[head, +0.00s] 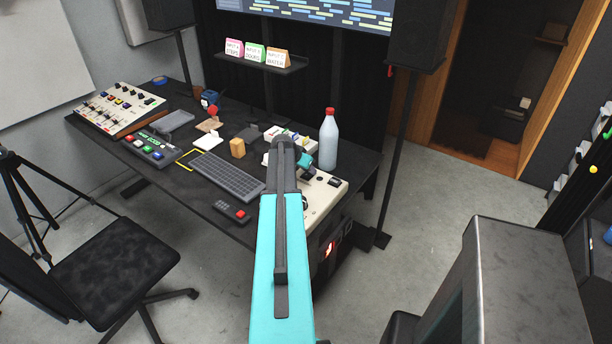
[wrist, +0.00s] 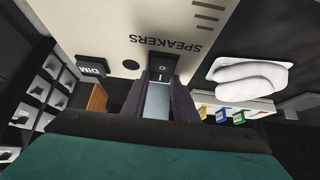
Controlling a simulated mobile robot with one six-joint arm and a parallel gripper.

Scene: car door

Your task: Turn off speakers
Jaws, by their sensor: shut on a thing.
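A cream control panel (wrist: 110,30) fills the upper wrist view, with the upside-down label SPEAKERS. Below the label is a black speakers switch (wrist: 163,70) marked O and I. My gripper (wrist: 160,90) is at this switch, its two dark fingers on either side of it, shut on it. The fingers partly hide the switch, and I cannot tell which way it is set. In the head view the cream panel (head: 327,197) lies at the desk's right end. My teal gripper body shows over it, and my arm hides part of the panel.
A black DIM button (wrist: 91,68) and a round dark knob or hole (wrist: 131,64) are near the switch. A white bottle (head: 329,140) stands behind the panel. A keyboard (head: 228,176) and a small red-buttoned box (head: 232,212) lie left. A speaker stand (head: 389,150) rises at the right.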

